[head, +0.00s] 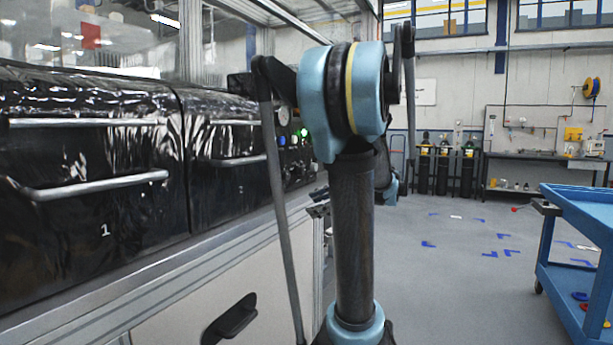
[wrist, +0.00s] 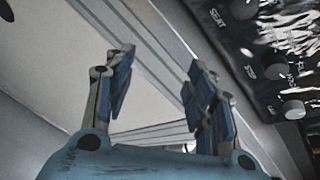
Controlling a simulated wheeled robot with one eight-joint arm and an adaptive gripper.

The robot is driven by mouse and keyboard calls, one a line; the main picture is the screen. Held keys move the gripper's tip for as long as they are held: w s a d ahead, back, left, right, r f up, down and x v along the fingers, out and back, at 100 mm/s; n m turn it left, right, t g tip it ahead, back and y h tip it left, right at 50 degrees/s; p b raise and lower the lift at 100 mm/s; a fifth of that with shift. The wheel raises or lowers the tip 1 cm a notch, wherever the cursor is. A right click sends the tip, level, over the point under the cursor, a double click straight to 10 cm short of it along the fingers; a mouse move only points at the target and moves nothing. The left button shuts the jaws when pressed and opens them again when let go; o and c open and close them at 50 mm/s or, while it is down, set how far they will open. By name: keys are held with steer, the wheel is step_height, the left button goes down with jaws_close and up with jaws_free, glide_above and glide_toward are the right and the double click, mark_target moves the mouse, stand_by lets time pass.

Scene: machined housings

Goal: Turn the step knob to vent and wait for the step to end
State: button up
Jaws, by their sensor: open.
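The control panel (wrist: 222,42) is black and shows at the upper right of the wrist view, tilted. The step knob (wrist: 275,71) is a grey round knob beside the label STEP. Its pointer and the vent mark cannot be made out. My gripper (wrist: 158,72) is open and empty, its two blue-padded fingers apart, to the left of the panel and not touching the knob. In the head view the panel (head: 293,158), with a lit green lamp, is partly hidden behind my arm; the step knob cannot be picked out there.
Another knob (wrist: 243,8) sits beside the label SEAT, and a third knob (wrist: 294,109) below the step knob. Black-covered housings with bar handles (head: 95,187) line the left. A blue cart (head: 585,225) stands at the right. The floor between is clear.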

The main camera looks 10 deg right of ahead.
steer(key=w+d+r+m+t+y, duration=0.1)
steer(key=w+d+r+m+t, duration=0.1)
steer(key=w+d+r+m, duration=0.3)
steer(key=w+d+r+t+y, duration=0.2)
steer(key=d+r, duration=0.1)
steer(key=d, duration=0.4)
glide_toward(303, 171)
steer(key=shift+m, duration=0.3)
steer(key=x, duration=0.8)
steer(key=shift+w+a+f, duration=0.1)
steer(key=shift+w+a, duration=0.1)
steer(key=shift+w, duration=0.1)
